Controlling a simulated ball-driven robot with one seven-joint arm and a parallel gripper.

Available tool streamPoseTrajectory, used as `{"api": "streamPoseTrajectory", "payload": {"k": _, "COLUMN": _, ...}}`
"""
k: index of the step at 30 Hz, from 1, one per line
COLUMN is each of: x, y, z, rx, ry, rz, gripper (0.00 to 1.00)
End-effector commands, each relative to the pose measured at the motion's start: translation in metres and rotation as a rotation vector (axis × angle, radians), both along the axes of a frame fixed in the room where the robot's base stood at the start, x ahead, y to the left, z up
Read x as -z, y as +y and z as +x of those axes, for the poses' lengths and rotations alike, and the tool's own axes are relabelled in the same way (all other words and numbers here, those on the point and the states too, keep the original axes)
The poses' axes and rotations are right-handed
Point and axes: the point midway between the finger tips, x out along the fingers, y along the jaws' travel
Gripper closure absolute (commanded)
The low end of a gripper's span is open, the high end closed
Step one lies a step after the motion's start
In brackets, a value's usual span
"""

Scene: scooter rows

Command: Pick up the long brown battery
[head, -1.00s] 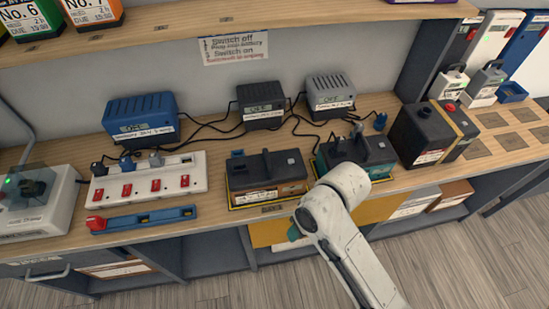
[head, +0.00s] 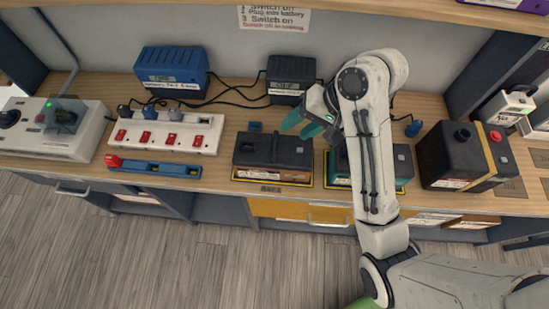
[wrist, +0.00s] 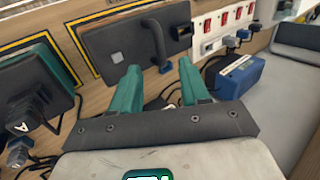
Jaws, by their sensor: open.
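The long brown battery (head: 272,155) has a dark top with a handle and brown sides. It sits in a yellow-edged frame on the bench. In the wrist view its dark top and handle (wrist: 133,42) lie beyond the fingertips, toward the top. My gripper (head: 307,124) has teal fingers and is open and empty above the bench, just behind and right of the battery's top. In the wrist view both fingers of my gripper (wrist: 157,78) stand apart with nothing between them.
A teal battery (head: 403,165) stands right of the brown one, partly hidden by my arm. Farther right is a black battery (head: 450,155). A white socket strip (head: 165,132) and blue bar (head: 155,168) lie left. Chargers (head: 171,72) and cables stand behind; a shelf (head: 400,12) overhangs.

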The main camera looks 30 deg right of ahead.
Motion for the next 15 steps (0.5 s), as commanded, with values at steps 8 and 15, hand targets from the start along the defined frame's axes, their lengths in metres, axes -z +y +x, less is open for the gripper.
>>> {"api": "streamPoseTrajectory", "payload": {"k": 8, "x": 0.021, "y": 0.010, "z": 0.007, "rx": 0.000, "ry": -0.001, "rz": -0.001, "gripper": 0.55}}
{"api": "streamPoseTrajectory", "payload": {"k": 15, "x": 0.042, "y": 0.021, "z": 0.016, "rx": -0.002, "ry": 0.003, "rz": 0.000, "gripper": 0.55}}
